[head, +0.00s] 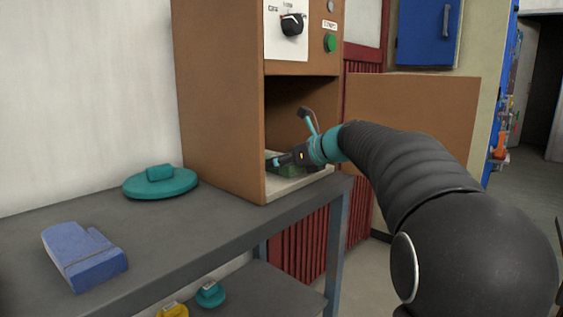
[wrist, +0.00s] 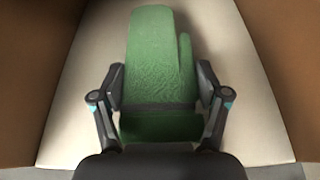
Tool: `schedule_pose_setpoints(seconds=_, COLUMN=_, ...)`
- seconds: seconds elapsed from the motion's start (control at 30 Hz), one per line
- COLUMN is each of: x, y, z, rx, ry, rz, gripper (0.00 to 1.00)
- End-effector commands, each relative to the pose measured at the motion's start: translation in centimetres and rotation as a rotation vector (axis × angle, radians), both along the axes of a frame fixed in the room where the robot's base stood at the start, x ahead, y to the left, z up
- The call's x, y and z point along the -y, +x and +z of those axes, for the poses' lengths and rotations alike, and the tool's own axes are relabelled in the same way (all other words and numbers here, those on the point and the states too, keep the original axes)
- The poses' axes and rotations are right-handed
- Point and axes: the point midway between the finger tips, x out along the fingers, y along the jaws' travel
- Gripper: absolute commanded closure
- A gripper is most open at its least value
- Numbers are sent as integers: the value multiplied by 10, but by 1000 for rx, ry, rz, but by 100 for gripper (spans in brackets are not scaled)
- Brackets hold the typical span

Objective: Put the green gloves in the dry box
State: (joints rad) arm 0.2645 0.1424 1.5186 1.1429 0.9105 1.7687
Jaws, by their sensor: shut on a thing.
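The green gloves (wrist: 155,60) lie flat on the pale floor (wrist: 95,50) inside the brown box (head: 222,110), with the fingers toward the back. In the head view my gripper (head: 285,160) is low, close to the box floor. The underside of the gloves is hidden, so I cannot tell if they touch the floor.
The box stands on a grey table (head: 190,235), its door (head: 420,110) swung open to the right. A teal round lid (head: 160,184) and blue folded gloves (head: 84,256) lie on the table. Yellow (head: 172,311) and teal (head: 210,294) items sit on the lower shelf.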

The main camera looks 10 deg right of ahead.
Motion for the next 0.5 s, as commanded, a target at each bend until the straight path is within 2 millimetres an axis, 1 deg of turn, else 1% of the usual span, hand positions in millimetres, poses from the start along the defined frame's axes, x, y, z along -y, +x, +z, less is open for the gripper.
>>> schedule_pose_setpoints(seconds=0.17, x=0, y=0, z=-4, rx=0, ry=0, rz=0, gripper=67)
schedule_pose_setpoints(seconds=0.2, x=0, y=0, z=-4, rx=0, ry=0, rz=0, gripper=18)
schedule_pose_setpoints(seconds=0.27, x=0, y=0, z=-4, rx=-1, ry=-1, rz=0, gripper=3)
schedule_pose_setpoints(seconds=0.3, x=0, y=0, z=-4, rx=-1, ry=-1, rz=0, gripper=1)
schedule_pose_setpoints(seconds=0.5, x=0, y=0, z=-3, rx=-1, ry=-1, rz=0, gripper=1)
